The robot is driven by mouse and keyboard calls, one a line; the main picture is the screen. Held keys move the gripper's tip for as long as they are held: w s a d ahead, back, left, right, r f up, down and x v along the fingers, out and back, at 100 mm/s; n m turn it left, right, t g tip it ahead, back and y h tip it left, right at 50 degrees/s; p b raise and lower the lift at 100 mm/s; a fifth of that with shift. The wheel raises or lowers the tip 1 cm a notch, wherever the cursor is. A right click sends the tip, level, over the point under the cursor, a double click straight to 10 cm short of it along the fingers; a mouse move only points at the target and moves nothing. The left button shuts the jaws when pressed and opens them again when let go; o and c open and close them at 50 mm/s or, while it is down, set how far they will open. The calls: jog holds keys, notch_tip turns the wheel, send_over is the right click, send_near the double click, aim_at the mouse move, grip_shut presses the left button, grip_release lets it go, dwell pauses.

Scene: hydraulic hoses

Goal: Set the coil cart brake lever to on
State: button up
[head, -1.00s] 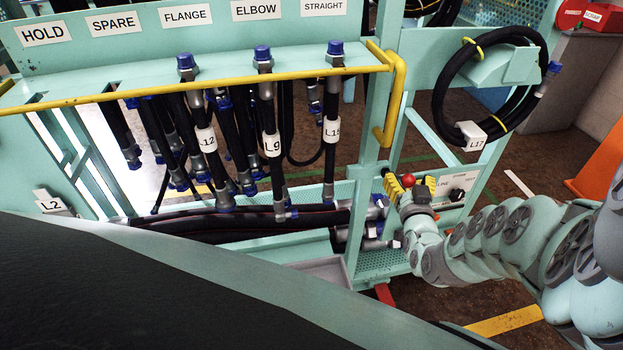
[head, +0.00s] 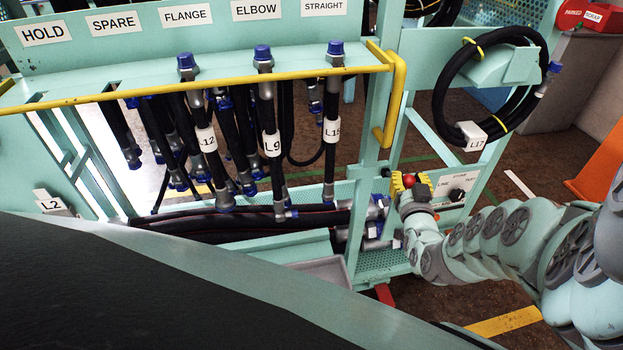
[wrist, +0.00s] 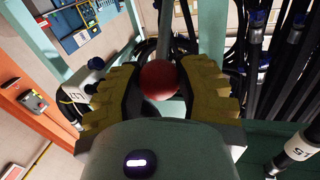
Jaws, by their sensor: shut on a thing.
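The brake lever shows as a red ball knob (head: 409,179) on a grey rod by the cart's lower right frame. In the wrist view the red ball (wrist: 159,80) sits between my yellow ribbed fingers, with the rod running up and away behind it. My gripper (head: 411,183) is shut on the ball, and it also shows in the wrist view (wrist: 160,86). The coil cart's green frame (head: 371,130) stands just left of my gripper. The lever's base and any on or off marks for it are hidden.
A white panel (head: 458,188) with a black rotary knob is just right of my gripper. Hose coil L17 (head: 440,97) hangs above it. A yellow rail (head: 395,105) and hanging hoses (head: 268,125) are to the left. Brown floor (head: 420,306) is open below my arm.

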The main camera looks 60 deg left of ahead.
grip_shut()
jog(key=shift+f, duration=0.1)
